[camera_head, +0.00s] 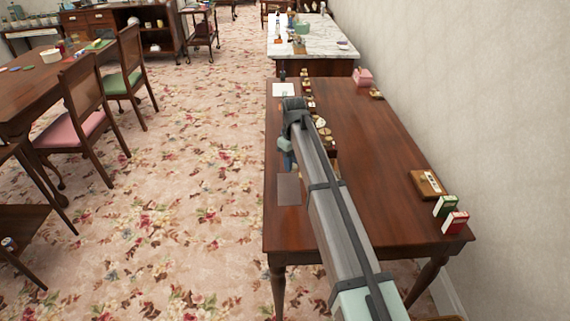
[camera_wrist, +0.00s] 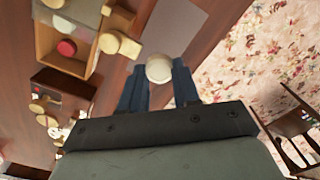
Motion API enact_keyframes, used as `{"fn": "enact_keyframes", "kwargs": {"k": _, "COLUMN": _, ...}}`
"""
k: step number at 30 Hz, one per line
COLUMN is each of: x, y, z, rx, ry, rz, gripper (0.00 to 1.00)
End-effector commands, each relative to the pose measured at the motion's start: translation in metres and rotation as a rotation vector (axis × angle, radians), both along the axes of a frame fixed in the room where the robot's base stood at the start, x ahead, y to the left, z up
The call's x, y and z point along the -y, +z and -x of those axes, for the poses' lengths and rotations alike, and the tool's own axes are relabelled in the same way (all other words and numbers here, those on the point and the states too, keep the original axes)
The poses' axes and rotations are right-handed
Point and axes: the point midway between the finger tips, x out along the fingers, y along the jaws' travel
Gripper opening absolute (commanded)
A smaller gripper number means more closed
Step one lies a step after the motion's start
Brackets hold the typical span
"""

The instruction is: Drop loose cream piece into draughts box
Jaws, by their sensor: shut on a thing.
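My gripper (camera_wrist: 159,82) has its blue fingers shut on a round cream piece (camera_wrist: 160,68), held between the tips above the dark wooden table. In the wrist view an open wooden box (camera_wrist: 46,42), which looks like the draughts box, is at the upper left, apart from the held piece. A red piece (camera_wrist: 67,48) lies inside it. In the head view the box is largely hidden behind my arm, and my gripper is at the table's left side.
A dark box (camera_wrist: 62,84) and several small tan pieces lie at the left in the wrist view. A grey sheet (camera_head: 289,189) lies on the table's left edge. A wooden case (camera_head: 428,184) and two card boxes (camera_head: 455,222) are at the right. The table (camera_head: 375,150) between is clear.

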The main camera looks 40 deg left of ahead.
Motion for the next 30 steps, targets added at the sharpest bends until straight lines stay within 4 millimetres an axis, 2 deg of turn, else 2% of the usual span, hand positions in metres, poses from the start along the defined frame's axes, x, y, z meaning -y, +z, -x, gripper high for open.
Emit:
{"fn": "enact_keyframes", "kwargs": {"k": 3, "x": 0.022, "y": 0.009, "z": -0.035, "rx": 0.007, "ry": -0.046, "rz": -0.008, "gripper": 0.03}}
{"fn": "enact_keyframes", "kwargs": {"k": 9, "x": 0.052, "y": 0.032, "z": -0.1, "rx": 0.02, "ry": -0.123, "rz": -0.024, "gripper": 0.03}}
{"fn": "enact_keyframes", "kwargs": {"k": 12, "x": 0.062, "y": 0.042, "z": -0.125, "rx": 0.023, "ry": -0.145, "rz": -0.027, "gripper": 0.03}}
{"fn": "enact_keyframes", "kwargs": {"k": 15, "x": 0.063, "y": 0.054, "z": -0.145, "rx": 0.023, "ry": -0.131, "rz": -0.025, "gripper": 0.03}}
{"fn": "enact_keyframes", "kwargs": {"k": 18, "x": 0.057, "y": 0.058, "z": -0.15, "rx": 0.011, "ry": -0.065, "rz": -0.011, "gripper": 0.03}}
{"fn": "enact_keyframes", "kwargs": {"k": 22, "x": 0.06, "y": 0.057, "z": -0.146, "rx": 0.001, "ry": -0.001, "rz": 0.0, "gripper": 0.03}}
{"fn": "enact_keyframes", "kwargs": {"k": 30, "x": 0.061, "y": 0.05, "z": -0.145, "rx": -0.002, "ry": 0.033, "rz": 0.003, "gripper": 0.03}}
